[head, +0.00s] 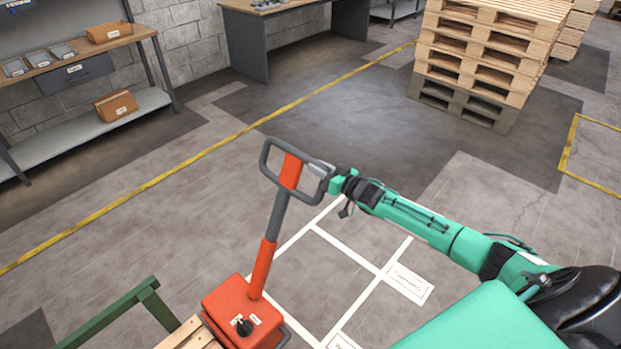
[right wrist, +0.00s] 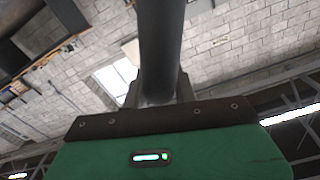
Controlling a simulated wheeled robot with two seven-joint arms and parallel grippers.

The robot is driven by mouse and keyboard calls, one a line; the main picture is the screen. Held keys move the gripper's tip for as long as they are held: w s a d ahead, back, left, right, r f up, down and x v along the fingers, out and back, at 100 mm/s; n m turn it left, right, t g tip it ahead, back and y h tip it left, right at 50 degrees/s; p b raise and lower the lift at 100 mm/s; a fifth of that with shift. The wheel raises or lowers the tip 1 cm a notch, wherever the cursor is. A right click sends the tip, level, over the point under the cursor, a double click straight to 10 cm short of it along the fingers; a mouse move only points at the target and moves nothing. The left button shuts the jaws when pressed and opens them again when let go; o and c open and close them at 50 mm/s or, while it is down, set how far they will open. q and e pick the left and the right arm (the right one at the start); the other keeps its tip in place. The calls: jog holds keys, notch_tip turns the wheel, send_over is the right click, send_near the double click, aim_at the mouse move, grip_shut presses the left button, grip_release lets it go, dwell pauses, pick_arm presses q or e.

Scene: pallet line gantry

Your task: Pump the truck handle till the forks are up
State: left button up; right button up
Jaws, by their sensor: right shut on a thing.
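The pallet truck's handle (head: 290,170) stands up from its red base, leaning slightly to the right, with a dark grey loop grip at the top. The red truck base (head: 235,306) is at the bottom left of the head view. My right gripper (head: 325,172) is shut on the right side of the handle's loop. In the right wrist view a dark bar of the handle (right wrist: 160,50) runs up from between the fingers of my right gripper (right wrist: 158,98). The forks are not clearly visible. My left gripper is not in view.
A wooden pallet edge (head: 190,334) and a green rail (head: 110,312) lie beside the base. White floor lines (head: 345,246) run to its right. A pallet stack (head: 475,70) stands at the back right. A workbench (head: 80,60) stands at the left. The middle floor is clear.

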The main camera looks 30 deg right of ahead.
jog(key=w+d+f+b, duration=0.2)
jog(key=d+f+b, duration=0.2)
jog(key=d+b, duration=0.2)
jog(key=shift+w+d+f, duration=0.2)
jog(key=shift+d+f, duration=0.15)
jog(key=shift+d, duration=0.1)
pick_arm(q)
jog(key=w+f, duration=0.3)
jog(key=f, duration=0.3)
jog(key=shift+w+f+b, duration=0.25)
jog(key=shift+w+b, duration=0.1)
jog(key=shift+b, duration=0.05)
pick_arm(e)
jog(key=shift+w+d+f, duration=0.2)
jog(key=shift+d+f, duration=0.15)
jog(key=shift+d, duration=0.2)
jog(key=o, duration=0.9)
jog(key=shift+c, duration=0.2)
jog(key=shift+s, duration=0.1)
